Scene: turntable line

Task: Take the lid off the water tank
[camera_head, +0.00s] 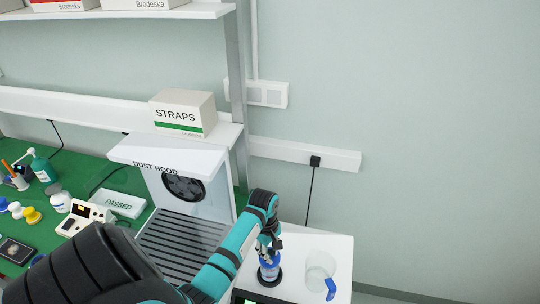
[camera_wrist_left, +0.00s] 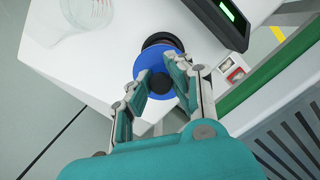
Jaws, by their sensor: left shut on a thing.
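My left gripper (camera_head: 267,248) points down over a small cylindrical container (camera_head: 268,271), which I take to be the water tank, at the right end of the bench. In the left wrist view the gripper (camera_wrist_left: 160,88) is shut on the dark knob of a round blue lid (camera_wrist_left: 146,95). A dark round part (camera_wrist_left: 163,42) shows past the lid's edge. The lid hides most of what is under it, and I cannot tell whether it touches the tank. My right gripper is not in view.
A clear jug (camera_head: 319,270) with a blue handle stands close right of the tank. A dark device with a green display (camera_wrist_left: 226,18) is close by. The dust hood (camera_head: 168,153) stands to the left, with a STRAPS box (camera_head: 183,114) above it.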

